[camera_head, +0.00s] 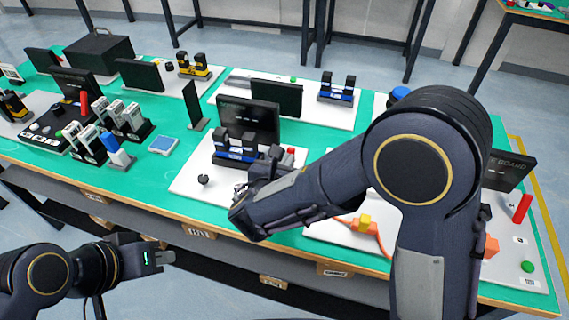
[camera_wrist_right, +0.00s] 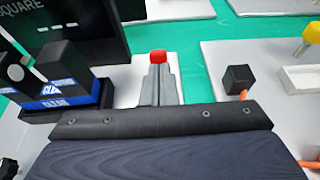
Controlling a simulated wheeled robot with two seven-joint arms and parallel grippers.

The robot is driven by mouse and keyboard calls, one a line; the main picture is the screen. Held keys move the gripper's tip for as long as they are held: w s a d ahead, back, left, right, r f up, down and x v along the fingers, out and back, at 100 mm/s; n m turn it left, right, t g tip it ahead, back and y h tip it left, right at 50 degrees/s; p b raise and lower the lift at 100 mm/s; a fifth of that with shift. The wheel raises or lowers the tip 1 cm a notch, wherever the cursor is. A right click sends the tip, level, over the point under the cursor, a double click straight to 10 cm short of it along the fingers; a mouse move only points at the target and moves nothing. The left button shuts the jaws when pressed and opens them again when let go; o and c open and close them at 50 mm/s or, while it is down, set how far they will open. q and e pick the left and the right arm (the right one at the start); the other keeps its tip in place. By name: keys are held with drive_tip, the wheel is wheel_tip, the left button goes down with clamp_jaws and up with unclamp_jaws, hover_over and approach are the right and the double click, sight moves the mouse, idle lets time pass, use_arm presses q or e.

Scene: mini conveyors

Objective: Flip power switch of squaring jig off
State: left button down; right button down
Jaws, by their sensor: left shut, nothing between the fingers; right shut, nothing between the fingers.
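The squaring jig is a white board (camera_head: 190,185) with an upright black screen (camera_head: 247,119) and a blue-and-black block unit (camera_head: 236,153). In the right wrist view the screen (camera_wrist_right: 75,32) reads "SQUARE", with the blue-labelled block (camera_wrist_right: 65,85) in front. A red-topped part (camera_head: 291,151) stands right of the block; its red top (camera_wrist_right: 158,56) shows just beyond my right fingertips. I cannot tell whether they touch or whether this is the power switch. My right gripper (camera_wrist_right: 160,72) is shut and empty, low over the jig. My left gripper (camera_head: 168,258) is shut and empty before the table.
A black knob (camera_head: 203,180) stands at the board's front left. A neighbouring white board (camera_head: 325,228) with a yellow part (camera_head: 364,221) and orange cable lies to the right, partly behind my right arm. Several other stations fill the green table; the floor in front is free.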

drive_tip(key=shift+w+d+r+g+p, duration=0.2)
drive_tip(key=shift+w+g+p, duration=0.3)
drive_tip(key=shift+p, duration=0.35)
drive_tip(key=shift+w+d+f, duration=0.1)
drive_tip(key=shift+w+f, duration=0.1)
drive_tip(key=shift+w, duration=0.1)
drive_tip(key=shift+b, duration=0.35)
drive_tip(key=shift+r, duration=0.1)
